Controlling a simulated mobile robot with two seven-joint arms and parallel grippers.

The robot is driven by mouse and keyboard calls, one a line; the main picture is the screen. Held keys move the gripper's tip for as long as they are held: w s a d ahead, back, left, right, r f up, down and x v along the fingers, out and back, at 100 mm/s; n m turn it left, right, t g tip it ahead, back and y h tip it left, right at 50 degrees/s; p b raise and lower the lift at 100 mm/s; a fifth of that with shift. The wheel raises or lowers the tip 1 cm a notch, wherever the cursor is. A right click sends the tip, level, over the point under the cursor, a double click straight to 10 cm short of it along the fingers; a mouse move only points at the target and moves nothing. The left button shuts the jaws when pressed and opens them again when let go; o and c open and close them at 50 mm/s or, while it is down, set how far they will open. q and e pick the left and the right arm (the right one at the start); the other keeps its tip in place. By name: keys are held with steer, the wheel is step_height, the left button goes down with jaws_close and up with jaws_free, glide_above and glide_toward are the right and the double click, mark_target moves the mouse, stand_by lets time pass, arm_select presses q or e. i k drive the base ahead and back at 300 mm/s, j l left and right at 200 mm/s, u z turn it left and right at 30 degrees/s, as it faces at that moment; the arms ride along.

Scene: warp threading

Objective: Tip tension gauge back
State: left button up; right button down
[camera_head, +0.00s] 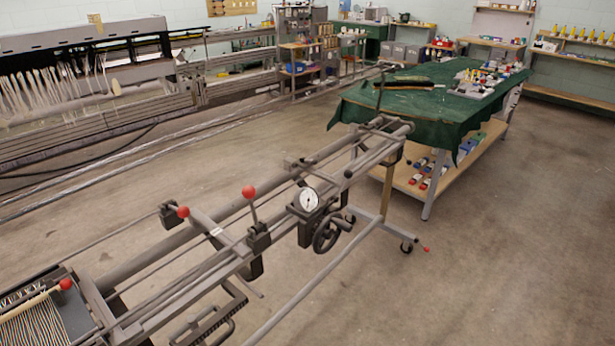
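The tension gauge (309,200) has a round white dial with a dark needle. It sits on a dark block on the long grey metal frame (215,262), near the middle of the view, with its face turned toward me. A dark handwheel (327,233) is just below and right of it. A lever with a red ball knob (249,192) stands left of the gauge. Whether the gauge is tilted is too small to tell. Neither of my grippers shows in the head view.
A loom (85,85) is at upper left. The floor (480,270) at right is clear.

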mark_target(300, 201)
steer(key=i+l+u, duration=0.1)
steer(key=i+l, duration=0.15)
steer(key=i+l+u, duration=0.1)
steer(key=i+l, duration=0.15)
steer(key=l, duration=0.15)
steer(key=i+l, duration=0.2)
steer(key=l, duration=0.15)
steer(key=u, duration=0.05)
